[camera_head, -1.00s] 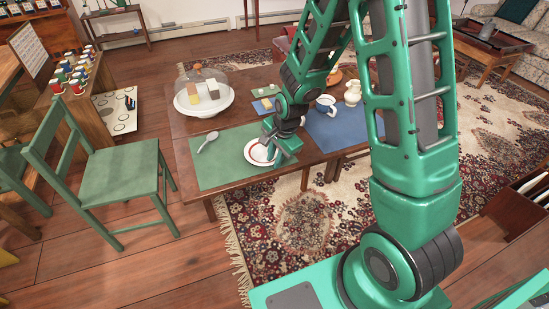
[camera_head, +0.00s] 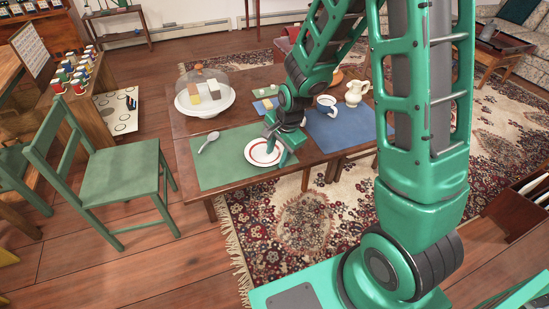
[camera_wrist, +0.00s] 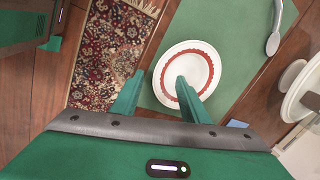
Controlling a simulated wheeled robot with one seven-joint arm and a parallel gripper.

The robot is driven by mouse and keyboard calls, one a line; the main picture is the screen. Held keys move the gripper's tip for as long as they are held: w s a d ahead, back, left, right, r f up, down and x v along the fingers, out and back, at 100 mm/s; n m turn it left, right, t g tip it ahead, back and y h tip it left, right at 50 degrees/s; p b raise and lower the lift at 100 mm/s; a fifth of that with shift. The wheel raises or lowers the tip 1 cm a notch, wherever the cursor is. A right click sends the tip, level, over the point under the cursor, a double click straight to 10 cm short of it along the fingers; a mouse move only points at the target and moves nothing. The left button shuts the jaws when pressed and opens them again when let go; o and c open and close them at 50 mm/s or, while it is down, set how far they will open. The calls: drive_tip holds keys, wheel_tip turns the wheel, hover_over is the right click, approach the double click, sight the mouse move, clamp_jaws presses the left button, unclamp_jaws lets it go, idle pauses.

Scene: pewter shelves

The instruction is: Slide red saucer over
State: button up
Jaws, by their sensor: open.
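The red saucer (camera_head: 262,153) is white with a red ring and lies flat on the green placemat (camera_head: 213,173), near its right edge. In the wrist view the saucer (camera_wrist: 187,56) shows whole but for a part behind one finger. My gripper (camera_head: 282,154) is over the right part of the saucer in the head view. I cannot tell whether a finger touches the saucer.
A spoon (camera_head: 208,142) lies on the placemat's left part. A cake stand with a clear dome (camera_head: 203,92) stands behind. A blue placemat (camera_head: 338,134) with a blue-white cup (camera_head: 326,104) and a cream jug (camera_head: 356,93) is to the right. A green chair (camera_head: 122,172) stands left.

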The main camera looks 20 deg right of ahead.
drive_tip(key=v, duration=0.7)
drive_tip(key=shift+r, duration=0.45)
